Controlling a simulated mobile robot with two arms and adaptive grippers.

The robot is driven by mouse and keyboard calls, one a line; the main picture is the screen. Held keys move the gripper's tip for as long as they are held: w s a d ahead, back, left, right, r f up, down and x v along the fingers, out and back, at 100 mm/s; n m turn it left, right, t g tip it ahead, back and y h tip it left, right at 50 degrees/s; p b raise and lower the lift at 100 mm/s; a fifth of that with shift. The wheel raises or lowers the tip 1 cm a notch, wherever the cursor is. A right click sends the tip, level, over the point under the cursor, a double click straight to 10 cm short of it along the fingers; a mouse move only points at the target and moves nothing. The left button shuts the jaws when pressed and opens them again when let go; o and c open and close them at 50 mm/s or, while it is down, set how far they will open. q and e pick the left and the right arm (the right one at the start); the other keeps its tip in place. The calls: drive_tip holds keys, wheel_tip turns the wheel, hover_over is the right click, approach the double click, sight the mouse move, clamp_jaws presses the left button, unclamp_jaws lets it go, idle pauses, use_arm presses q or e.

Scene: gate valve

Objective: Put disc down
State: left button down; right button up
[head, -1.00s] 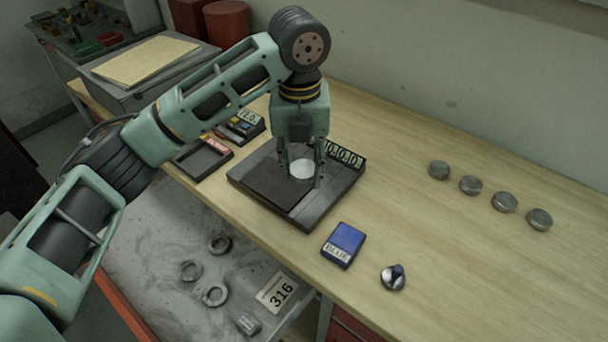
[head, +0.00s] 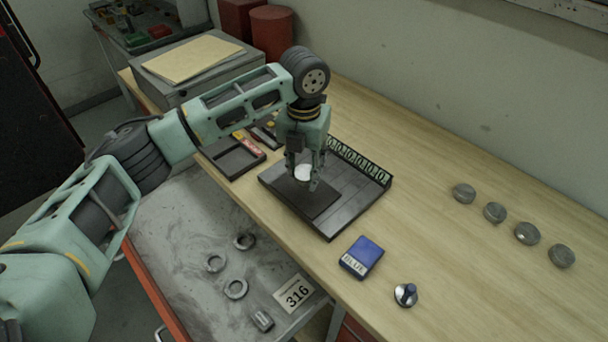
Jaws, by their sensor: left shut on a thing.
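My left gripper (head: 303,176) points down over the left part of a dark tray-like stand (head: 352,205) on the wooden bench. It is shut on a pale round disc (head: 303,172), which shows between the fingers. The disc is above or on a darker flat pad (head: 313,198); I cannot tell whether it touches. The stand has a row of round marks along its back edge. My right gripper is not in view.
Several grey discs (head: 495,212) lie in a row at the right. A blue box (head: 362,257) and a small knobbed piece (head: 405,294) lie in front of the stand. Metal rings (head: 236,288) and a 316 card (head: 294,293) lie in the drawer below. Bare bench lies between stand and discs.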

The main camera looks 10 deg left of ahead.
sight(304, 172)
use_arm(q)
wheel_tip(304, 172, down, 3)
drive_tip(key=shift+f+p, duration=0.15)
drive_tip(key=shift+p, duration=0.5)
drive_tip(key=shift+f, duration=0.2)
drive_tip(key=c, duration=1.2)
unclamp_jaws()
drive_tip(key=shift+s+f, duration=0.1)
drive_tip(key=shift+f, duration=0.05)
drive_tip(key=shift+o, duration=0.2)
drive_tip(key=shift+r, duration=0.25)
wheel_tip(304, 172, up, 10)
drive_tip(key=b, duration=0.3)
drive_tip(key=shift+r+b, duration=0.2)
drive_tip(key=shift+b, duration=0.1)
drive_tip(key=shift+r, duration=0.75)
